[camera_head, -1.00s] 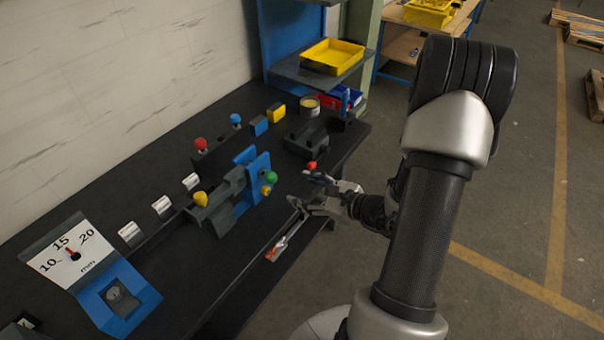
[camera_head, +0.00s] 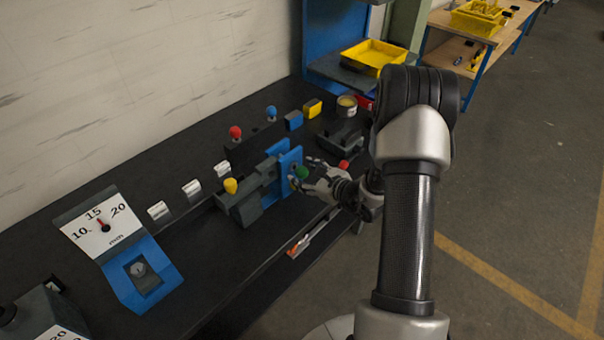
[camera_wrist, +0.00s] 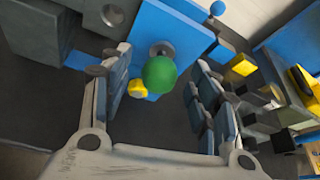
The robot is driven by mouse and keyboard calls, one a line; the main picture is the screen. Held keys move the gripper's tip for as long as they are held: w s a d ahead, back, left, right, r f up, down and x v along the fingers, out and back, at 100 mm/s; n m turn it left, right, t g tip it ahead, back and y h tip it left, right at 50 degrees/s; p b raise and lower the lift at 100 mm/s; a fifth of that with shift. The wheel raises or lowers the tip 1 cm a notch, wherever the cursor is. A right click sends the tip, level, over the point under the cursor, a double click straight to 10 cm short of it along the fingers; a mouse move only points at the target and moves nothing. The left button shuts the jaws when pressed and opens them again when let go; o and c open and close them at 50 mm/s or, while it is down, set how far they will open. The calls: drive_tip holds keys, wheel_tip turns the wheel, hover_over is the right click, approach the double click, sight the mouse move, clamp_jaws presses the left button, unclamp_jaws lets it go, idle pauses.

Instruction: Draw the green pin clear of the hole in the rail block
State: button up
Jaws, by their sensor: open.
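The green pin's round knob (camera_head: 302,173) stands in front of the blue plates (camera_head: 289,168) on the grey rail block (camera_head: 243,206). In the wrist view the green knob (camera_wrist: 159,73) is in front of a grey round collar (camera_wrist: 162,49) on the blue face. The pin's shank and the hole are hidden behind the knob. My gripper (camera_head: 306,174) is open at the knob, and in the wrist view one finger is on each side of it with gaps showing. A smaller yellow knob (camera_wrist: 137,88) is close to the left finger.
A yellow-knobbed part (camera_head: 231,186), red knob (camera_head: 235,132) and blue knob (camera_head: 271,112) stand nearby. A dark fixture (camera_head: 340,140) and round tin (camera_head: 347,105) are behind my gripper. An orange-tipped tool (camera_head: 299,246) lies at the bench's front edge.

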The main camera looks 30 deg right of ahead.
drive_tip(key=shift+x, duration=1.1)
drive_tip(key=shift+c, duration=0.5)
clamp_jaws()
drive_tip(key=s+d+b, duration=0.1)
drive_tip(key=s+d, duration=0.4)
drive_tip(key=s, duration=0.9)
idle(1.3)
drive_tip(key=shift+d, duration=0.1)
